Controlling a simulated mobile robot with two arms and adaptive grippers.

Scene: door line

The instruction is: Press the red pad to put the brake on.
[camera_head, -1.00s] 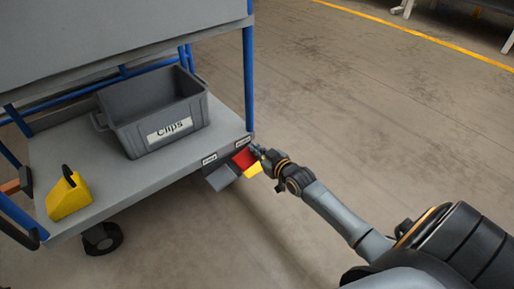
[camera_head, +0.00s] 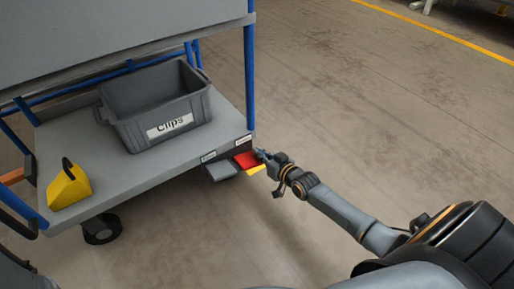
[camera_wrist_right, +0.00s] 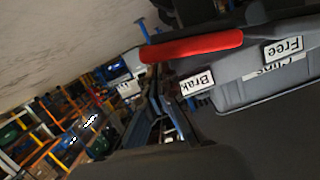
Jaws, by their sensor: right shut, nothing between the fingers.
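The red pad (camera_head: 246,160) sticks out from the near right corner of the cart's lower shelf, under a small label. In the right wrist view the red pad (camera_wrist_right: 190,46) shows as a long bar near the label reading "Brak" (camera_wrist_right: 197,82). A grey pad (camera_head: 221,172) sits just left of it, by the other label, "Free" (camera_wrist_right: 283,47). My right gripper (camera_head: 262,154) is shut and empty, its tip at the right edge of the red pad. I cannot tell whether they touch. My left gripper is not in view.
The blue-posted cart's lower shelf (camera_head: 170,165) holds a grey crate (camera_head: 158,112) marked "Clips" and a yellow block (camera_head: 68,187) with a dark handle. A yellow piece (camera_head: 256,169) shows below the red pad. A blue post (camera_head: 249,80) rises beside the pads. Floor to the right is clear.

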